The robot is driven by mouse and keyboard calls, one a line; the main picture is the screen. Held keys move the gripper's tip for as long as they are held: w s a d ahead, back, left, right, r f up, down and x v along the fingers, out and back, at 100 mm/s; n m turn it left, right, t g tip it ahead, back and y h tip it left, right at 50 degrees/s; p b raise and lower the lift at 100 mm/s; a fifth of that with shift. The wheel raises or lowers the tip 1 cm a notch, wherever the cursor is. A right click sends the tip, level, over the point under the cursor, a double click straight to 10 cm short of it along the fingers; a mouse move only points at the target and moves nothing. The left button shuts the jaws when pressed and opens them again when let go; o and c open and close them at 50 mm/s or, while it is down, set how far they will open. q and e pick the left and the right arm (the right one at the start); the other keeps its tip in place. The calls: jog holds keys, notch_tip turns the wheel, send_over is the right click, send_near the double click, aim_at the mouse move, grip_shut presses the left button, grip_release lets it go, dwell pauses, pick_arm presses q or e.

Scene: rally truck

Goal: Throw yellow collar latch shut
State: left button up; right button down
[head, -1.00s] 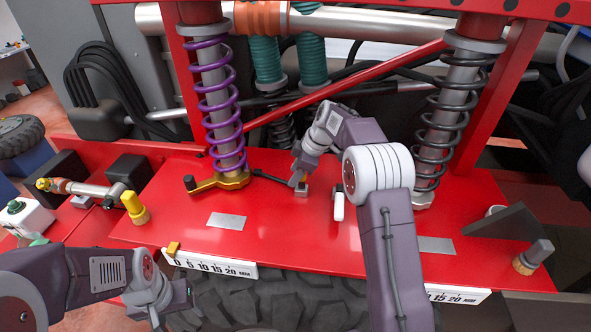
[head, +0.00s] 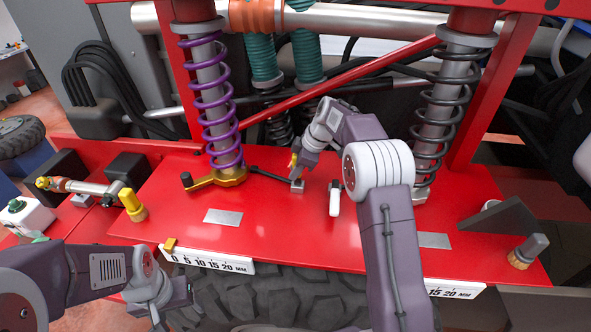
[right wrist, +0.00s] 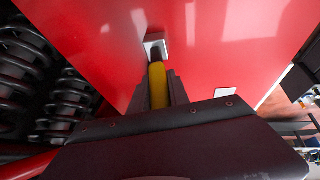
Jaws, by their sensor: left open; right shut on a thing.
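The yellow latch lever (head: 293,159) stands up from a small grey bracket (head: 297,186) on the red deck. A black rod (head: 268,174) runs from the bracket towards the gold collar (head: 230,177) under the purple spring (head: 214,110). My right gripper (head: 300,168) is shut on the yellow lever. In the right wrist view the lever (right wrist: 157,88) lies between the jaws, with its grey bracket (right wrist: 155,45) ahead; its gripped end is hidden. My left gripper (head: 178,295) is open and empty at the deck's front edge, below the ruler, away from the latch.
A white-handled lever (head: 335,200) stands just right of the latch. A black spring (head: 438,120) rises behind my right arm. A yellow knob (head: 132,204) and a white ruler strip (head: 210,260) are at the left. The red deck (head: 275,220) in front of the latch is clear.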

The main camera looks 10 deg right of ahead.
jog(key=shift+s+a+f, duration=0.1)
jog(key=shift+a+f, duration=0.1)
jog(key=shift+f, duration=0.05)
dwell(0.6)
jog(key=shift+f+b, duration=0.1)
jog(key=shift+b, duration=0.4)
jog(key=s+t+b, duration=0.1)
jog(key=b, duration=0.6)
jog(key=f+n+t+h+b, duration=0.1)
jog(key=t+b, duration=0.1)
jog(key=b, duration=0.6)
jog(key=s+a+f+t+b, duration=0.1)
jog(key=t+b, duration=0.1)
jog(key=b, duration=0.6)
jog(key=shift+s+h, duration=0.3)
jog(key=shift+h, duration=0.1)
jog(key=shift+s+r+n+t+b, duration=0.15)
jog(key=shift+r+n+t+b, duration=0.15)
jog(key=shift+t+b, duration=0.5)
